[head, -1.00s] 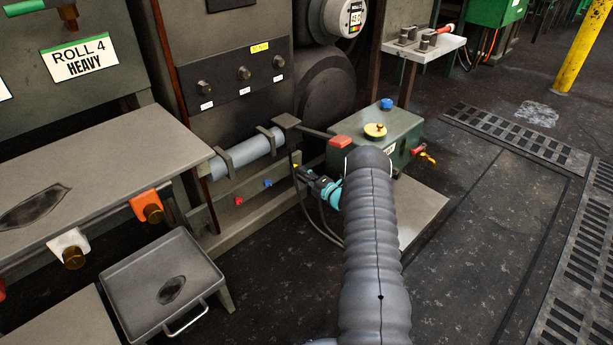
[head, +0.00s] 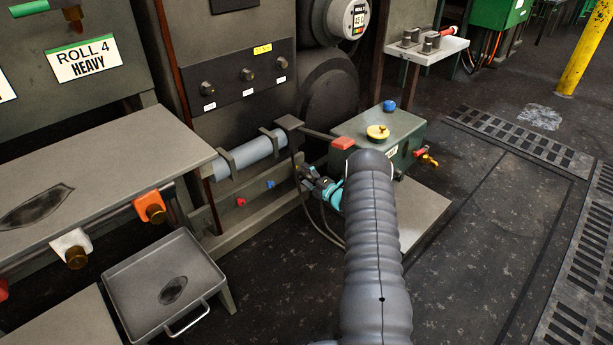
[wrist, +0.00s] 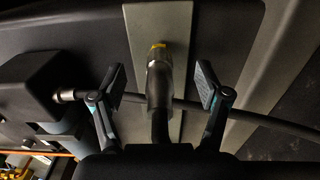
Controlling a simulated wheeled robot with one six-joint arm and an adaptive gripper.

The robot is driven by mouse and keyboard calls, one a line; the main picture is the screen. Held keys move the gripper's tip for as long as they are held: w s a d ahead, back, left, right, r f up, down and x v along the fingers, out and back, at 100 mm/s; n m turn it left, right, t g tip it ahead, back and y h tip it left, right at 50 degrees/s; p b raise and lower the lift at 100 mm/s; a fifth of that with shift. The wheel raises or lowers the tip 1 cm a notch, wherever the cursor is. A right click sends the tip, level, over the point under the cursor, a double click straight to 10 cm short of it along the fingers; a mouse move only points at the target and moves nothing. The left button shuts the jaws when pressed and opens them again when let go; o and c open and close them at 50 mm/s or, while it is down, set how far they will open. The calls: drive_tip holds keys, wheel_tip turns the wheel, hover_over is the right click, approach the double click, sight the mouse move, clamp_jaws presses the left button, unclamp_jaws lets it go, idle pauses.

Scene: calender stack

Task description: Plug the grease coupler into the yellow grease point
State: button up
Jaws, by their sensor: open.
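In the wrist view the grease coupler (wrist: 158,80), a dark metallic cylinder with a black hose at its near end, stands between my fingers. Its far end meets the yellow grease point (wrist: 158,45), of which a small yellow piece shows on a pale grey strip. I cannot tell how deeply they are joined. My gripper (wrist: 158,86) is open, one finger on each side of the coupler with a gap to both. In the head view my gripper (head: 310,180) is by the machine's low frame, and it and the arm hide the yellow point.
A red point (head: 241,202) and a blue point (head: 270,184) sit on the low rail to the left. A dark hose (wrist: 230,112) crosses behind my fingers. A green box (head: 350,125) with a yellow knob stands behind my arm.

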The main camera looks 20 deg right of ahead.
sight(313, 180)
drive_tip(key=shift+s, duration=0.1)
idle(0.3)
drive_tip(key=shift+p+v, duration=0.85)
drive_tip(key=shift+v, duration=2.6)
